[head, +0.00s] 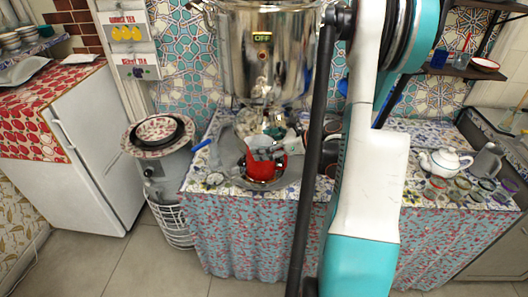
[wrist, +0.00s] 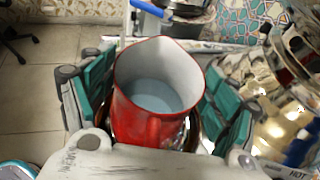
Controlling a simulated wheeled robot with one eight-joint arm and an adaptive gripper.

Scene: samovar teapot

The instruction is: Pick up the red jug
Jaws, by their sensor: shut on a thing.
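The red jug (wrist: 155,90) stands upright between the two teal-padded fingers of my gripper (wrist: 157,95) in the wrist view. Its white inside shows from above, and its handle points toward the wrist. In the head view the red jug (head: 265,168) is over a round metal tray (head: 240,182) below the samovar, with my gripper (head: 262,145) around its upper part. My gripper is shut on the jug. Whether the jug's base touches the tray cannot be told.
The large metal samovar (head: 265,55) stands right behind the jug. A white teapot (head: 445,162) and several small glasses are on the counter at right. A bin with plates (head: 160,130) and a white fridge (head: 75,150) stand at left.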

